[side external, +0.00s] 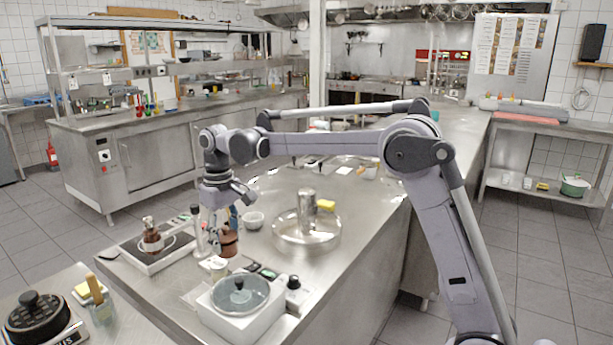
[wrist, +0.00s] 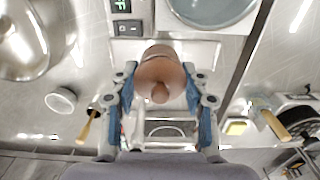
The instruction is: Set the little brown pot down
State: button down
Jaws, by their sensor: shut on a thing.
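The little brown pot (side external: 229,242) is below my gripper (side external: 226,212) in the side view, over the near steel counter. In the wrist view the brown pot (wrist: 160,78) sits between the two blue-padded fingers of my gripper (wrist: 160,72), which are shut on it from both sides. Its rounded knob faces the wrist camera. The pot looks about upright. I cannot tell whether its base touches the surface below; its underside is hidden.
A tray with a dark plate and a brown-and-metal item (side external: 152,238) stands left of the pot. A white appliance with a glass-lidded pan (side external: 240,294) is in front. A small bowl (side external: 253,220) and round steel tray (side external: 330,238) are behind and right.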

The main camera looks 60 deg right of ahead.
jog(key=shift+d, duration=0.1)
jog(key=w+d+n, duration=0.3)
jog(key=d+n, duration=0.2)
jog(key=n, duration=1.2)
send_over(251, 248)
jog(key=shift+f, duration=0.1)
jog(key=shift+f, duration=4.8)
jog(key=shift+f, duration=0.15)
